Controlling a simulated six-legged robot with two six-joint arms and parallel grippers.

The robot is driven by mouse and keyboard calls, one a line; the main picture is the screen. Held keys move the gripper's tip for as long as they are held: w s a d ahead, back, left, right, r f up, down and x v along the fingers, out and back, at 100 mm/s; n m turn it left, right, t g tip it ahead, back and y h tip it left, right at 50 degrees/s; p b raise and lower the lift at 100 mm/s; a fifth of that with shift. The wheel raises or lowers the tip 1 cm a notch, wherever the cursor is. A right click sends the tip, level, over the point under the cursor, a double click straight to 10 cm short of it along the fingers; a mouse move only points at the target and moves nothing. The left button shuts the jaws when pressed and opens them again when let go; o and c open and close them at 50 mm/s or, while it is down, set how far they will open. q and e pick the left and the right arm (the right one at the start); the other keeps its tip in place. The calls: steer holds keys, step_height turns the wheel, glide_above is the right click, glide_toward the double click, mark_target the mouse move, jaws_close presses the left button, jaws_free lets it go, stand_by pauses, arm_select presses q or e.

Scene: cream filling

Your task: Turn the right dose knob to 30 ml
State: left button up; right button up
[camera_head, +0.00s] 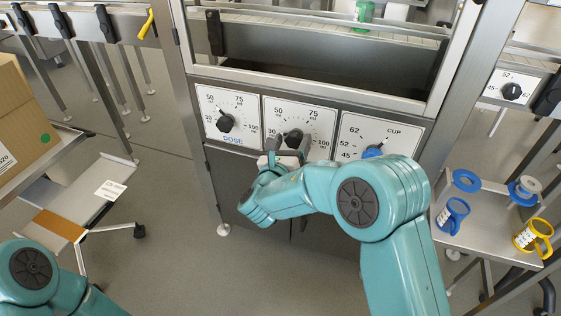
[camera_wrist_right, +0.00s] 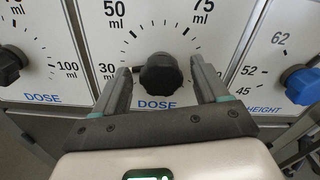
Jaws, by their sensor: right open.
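The right dose knob (camera_head: 293,137) is the black knob on the middle white dial panel, partly hidden by my gripper in the head view. In the right wrist view this knob (camera_wrist_right: 160,74) sits in the middle, above the word DOSE. The 30 ml mark (camera_wrist_right: 107,71) is at the dial's lower left. My right gripper (camera_head: 288,144) is open, with one finger on each side of the knob. In the wrist view the gripper (camera_wrist_right: 163,84) shows gaps between fingers and knob. My left gripper is out of view.
The left dose knob (camera_head: 225,123) and the blue height knob (camera_head: 372,153) flank this dial. A side table (camera_head: 470,225) at the right holds blue and yellow parts. A cart (camera_head: 80,212) and boxes (camera_head: 22,115) stand at the left. The floor in front is clear.

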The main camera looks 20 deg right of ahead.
steer(key=p+v, duration=0.2)
steer(key=v, duration=1.2)
steer(key=shift+s+a, duration=0.25)
steer(key=shift+s, duration=0.05)
